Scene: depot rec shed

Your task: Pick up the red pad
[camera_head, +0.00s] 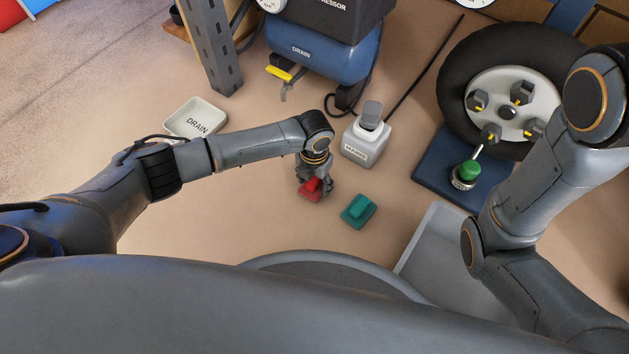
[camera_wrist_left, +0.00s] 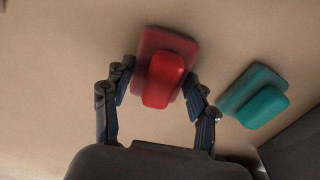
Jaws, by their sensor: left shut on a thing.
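The red pad (camera_head: 311,191) has a flat base with a raised grip block on top. In the head view it is under my left gripper (camera_head: 316,177). In the left wrist view the red pad (camera_wrist_left: 166,72) sits between the two fingers of my left gripper (camera_wrist_left: 160,95), which is shut on its raised block. Whether its base touches the floor I cannot tell. A teal pad (camera_head: 358,210) of like shape lies to the right of it, apart from the gripper; it also shows in the left wrist view (camera_wrist_left: 256,97). My right gripper is not in view.
A white drain tray (camera_head: 196,119) lies left of the blue compressor tank (camera_head: 318,58). A white canister (camera_head: 366,141) stands behind the pads. A grey tray (camera_head: 433,240) is at right front. A wheel (camera_head: 513,80) and a green-topped item (camera_head: 467,173) on a blue mat (camera_head: 436,168) are at right.

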